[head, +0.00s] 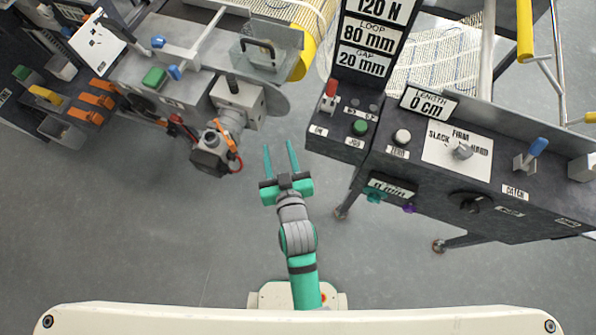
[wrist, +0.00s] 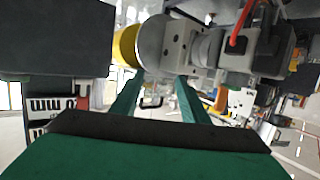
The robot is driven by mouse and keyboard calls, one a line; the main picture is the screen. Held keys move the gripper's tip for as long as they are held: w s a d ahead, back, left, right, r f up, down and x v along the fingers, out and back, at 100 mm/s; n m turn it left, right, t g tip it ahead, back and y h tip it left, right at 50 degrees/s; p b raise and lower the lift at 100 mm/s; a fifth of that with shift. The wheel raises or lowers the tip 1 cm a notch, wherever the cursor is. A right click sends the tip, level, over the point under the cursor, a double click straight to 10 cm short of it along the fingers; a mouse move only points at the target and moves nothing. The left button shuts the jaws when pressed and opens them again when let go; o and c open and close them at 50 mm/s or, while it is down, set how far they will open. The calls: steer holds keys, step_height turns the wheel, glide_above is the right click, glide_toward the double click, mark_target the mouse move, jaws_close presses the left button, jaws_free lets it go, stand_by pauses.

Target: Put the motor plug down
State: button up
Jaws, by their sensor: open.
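My gripper (head: 280,146) is open, with its two green fingers apart and nothing between them. It is over the floor gap, right of the grey motor (head: 208,160) and apart from it. An orange part with a red cable (head: 237,158) is at the motor; I cannot tell for sure that this is the motor plug. In the wrist view, the open fingers (wrist: 158,85) point toward the machine, and the motor (wrist: 250,50) with a red cable (wrist: 238,32) shows at upper right.
The control console (head: 330,130) with switches and dials stands to the right. A roller with a yellow end (head: 303,55) is ahead. Grey floor (head: 150,230) is clear at lower left.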

steer(key=s+d+r+m+h, duration=0.1)
steer(key=s+d, duration=0.1)
steer(key=s, duration=1)
steer(key=s+d+m+h, duration=0.1)
steer(key=s+d+h, duration=0.1)
steer(key=s, duration=1)
steer(key=shift+d+r+m+t, duration=0.35)
steer(key=shift+d+m+t, duration=0.05)
steer(key=shift+d, duration=0.45)
steer(key=shift+c, duration=1.2)
